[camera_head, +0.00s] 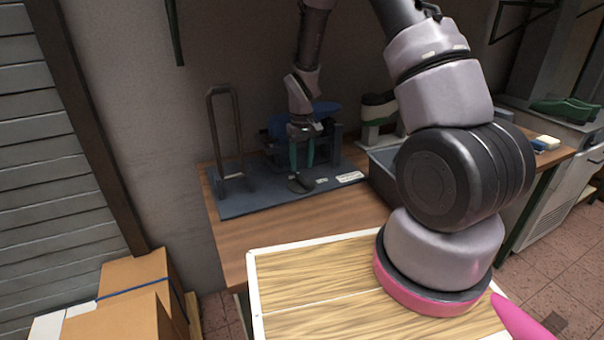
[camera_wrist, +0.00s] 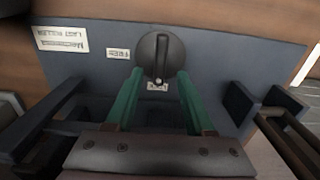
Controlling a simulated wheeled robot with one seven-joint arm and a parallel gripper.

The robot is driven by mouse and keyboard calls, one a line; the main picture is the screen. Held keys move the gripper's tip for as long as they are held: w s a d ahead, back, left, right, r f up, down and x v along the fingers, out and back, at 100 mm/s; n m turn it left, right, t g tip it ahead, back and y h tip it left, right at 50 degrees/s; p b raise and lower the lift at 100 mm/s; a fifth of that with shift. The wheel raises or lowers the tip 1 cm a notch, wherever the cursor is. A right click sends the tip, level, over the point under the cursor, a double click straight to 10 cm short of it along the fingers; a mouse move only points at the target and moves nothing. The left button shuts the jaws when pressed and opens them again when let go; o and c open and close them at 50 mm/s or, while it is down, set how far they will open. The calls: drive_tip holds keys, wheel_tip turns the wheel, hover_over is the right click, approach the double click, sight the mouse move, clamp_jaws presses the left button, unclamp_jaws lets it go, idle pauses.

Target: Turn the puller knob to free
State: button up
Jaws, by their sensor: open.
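The puller knob (camera_wrist: 160,56) is a round dark dial with a raised ridge on a blue-grey base plate (camera_wrist: 225,45). Its small white mark is at the lower edge in the wrist view, towards a partly covered label (camera_wrist: 157,87). The FREE label (camera_wrist: 117,54) is to the knob's left. My gripper (camera_wrist: 160,75) is open, with one green finger on either side of the knob's lower part; I cannot tell whether they touch it. In the head view, my gripper (camera_head: 302,163) points down just above the knob (camera_head: 300,184).
A tall dark handle frame (camera_head: 226,130) stands left of my gripper on the plate. The puller's dark frame (camera_head: 332,147) is close behind and beside it. A grey bin (camera_head: 383,177) stands to the right. The wooden bench front (camera_head: 300,220) is clear.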

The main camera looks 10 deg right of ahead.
sight(302, 177)
drive_tip(key=shift+f, duration=2.4)
clamp_jaws()
